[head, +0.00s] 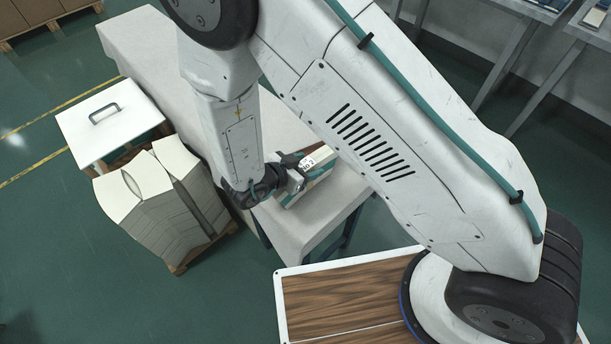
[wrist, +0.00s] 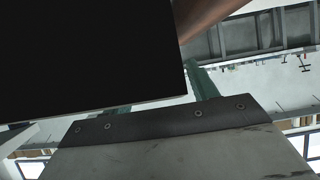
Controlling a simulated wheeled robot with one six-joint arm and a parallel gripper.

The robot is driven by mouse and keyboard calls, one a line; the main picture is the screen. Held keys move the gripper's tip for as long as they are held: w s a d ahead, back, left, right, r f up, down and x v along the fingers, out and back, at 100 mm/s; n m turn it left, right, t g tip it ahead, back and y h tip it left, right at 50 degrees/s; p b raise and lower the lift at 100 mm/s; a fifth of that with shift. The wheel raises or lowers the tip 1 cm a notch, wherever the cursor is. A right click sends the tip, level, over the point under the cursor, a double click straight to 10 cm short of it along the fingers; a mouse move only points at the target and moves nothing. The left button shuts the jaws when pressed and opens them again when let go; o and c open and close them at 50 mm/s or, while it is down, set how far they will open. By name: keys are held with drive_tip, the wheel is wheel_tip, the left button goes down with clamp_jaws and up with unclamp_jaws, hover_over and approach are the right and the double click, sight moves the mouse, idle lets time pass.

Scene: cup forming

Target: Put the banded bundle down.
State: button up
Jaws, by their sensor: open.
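The banded bundle (head: 320,172) shows in the head view near the end of the pale bench (head: 335,205). It has a white label reading "NO 2" and a teal edge, and my arm partly covers it. It appears to rest on the bench top, though its underside is hidden. My gripper (head: 294,174) is open at the bundle's left side, close to it; I cannot tell whether the fingers touch it. In the wrist view, a large black face fills the upper left, and I cannot tell what it is. A grey plate with a dark edge crosses the bottom.
Stacks of pale sheets (head: 158,215) stand on a wooden pallet left of the bench. A white lidded box with a handle (head: 110,118) stands behind them. A wood-topped surface (head: 335,300) is in front. Grey tables are at upper right. Green floor lies clear at lower left.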

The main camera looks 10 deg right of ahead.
clamp_jaws()
drive_tip(key=shift+r, duration=0.1)
